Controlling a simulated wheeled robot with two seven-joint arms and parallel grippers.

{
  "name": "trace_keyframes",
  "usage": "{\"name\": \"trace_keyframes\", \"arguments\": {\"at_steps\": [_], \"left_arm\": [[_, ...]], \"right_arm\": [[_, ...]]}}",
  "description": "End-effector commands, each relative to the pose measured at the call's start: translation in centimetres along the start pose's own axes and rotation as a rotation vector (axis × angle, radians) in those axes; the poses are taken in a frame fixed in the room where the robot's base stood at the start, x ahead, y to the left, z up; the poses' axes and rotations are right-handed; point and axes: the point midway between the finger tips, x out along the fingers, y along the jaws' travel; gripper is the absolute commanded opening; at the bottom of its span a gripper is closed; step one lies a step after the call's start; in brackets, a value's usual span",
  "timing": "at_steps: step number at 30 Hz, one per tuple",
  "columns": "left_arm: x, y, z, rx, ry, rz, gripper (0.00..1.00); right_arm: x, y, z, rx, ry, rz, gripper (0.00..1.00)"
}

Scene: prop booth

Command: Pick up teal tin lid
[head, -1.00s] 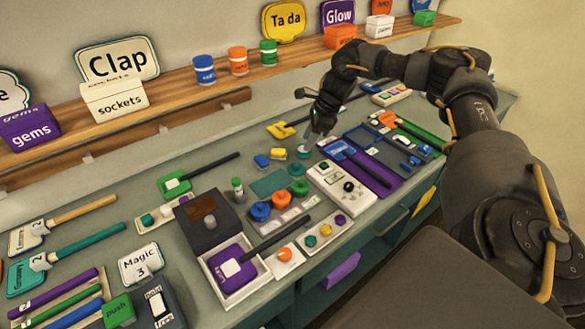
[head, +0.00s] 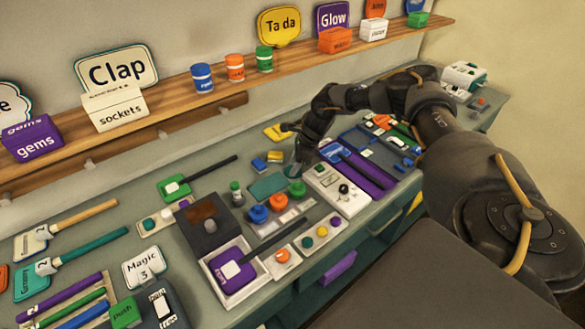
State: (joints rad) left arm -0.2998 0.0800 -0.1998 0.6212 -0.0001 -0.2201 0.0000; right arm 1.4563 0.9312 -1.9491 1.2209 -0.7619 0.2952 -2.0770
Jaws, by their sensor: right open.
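A round teal lid (head: 292,171) lies on the bench in the head view, beside the green lid (head: 297,188). My right gripper (head: 299,159) points down just behind and above the teal lid. Its jaws are open and hold nothing that I can see. The fingers partly cover the bench there, and I cannot tell whether they touch the lid. My left gripper is not in view.
An orange lid (head: 277,200) and a blue lid (head: 257,214) sit close by. A white box with a black knob (head: 343,188) stands to the right of the lids. A dark open box (head: 207,224) stands to the left. Small yellow and blue blocks lie behind.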

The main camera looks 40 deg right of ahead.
Motion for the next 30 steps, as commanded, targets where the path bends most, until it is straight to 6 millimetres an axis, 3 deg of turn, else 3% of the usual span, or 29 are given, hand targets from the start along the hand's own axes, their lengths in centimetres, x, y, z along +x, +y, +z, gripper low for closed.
{"name": "trace_keyframes", "arguments": {"at_steps": [6,16,30], "left_arm": [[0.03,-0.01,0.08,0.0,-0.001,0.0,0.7],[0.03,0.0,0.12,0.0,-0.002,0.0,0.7],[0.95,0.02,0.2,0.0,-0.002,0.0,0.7]], "right_arm": [[0.1,-0.01,0.0,0.0,0.0,0.0,0.41],[0.07,-0.01,-0.01,0.0,0.0,0.0,0.0],[-0.86,-0.12,0.43,-0.001,-0.003,-0.003,0.0]]}}
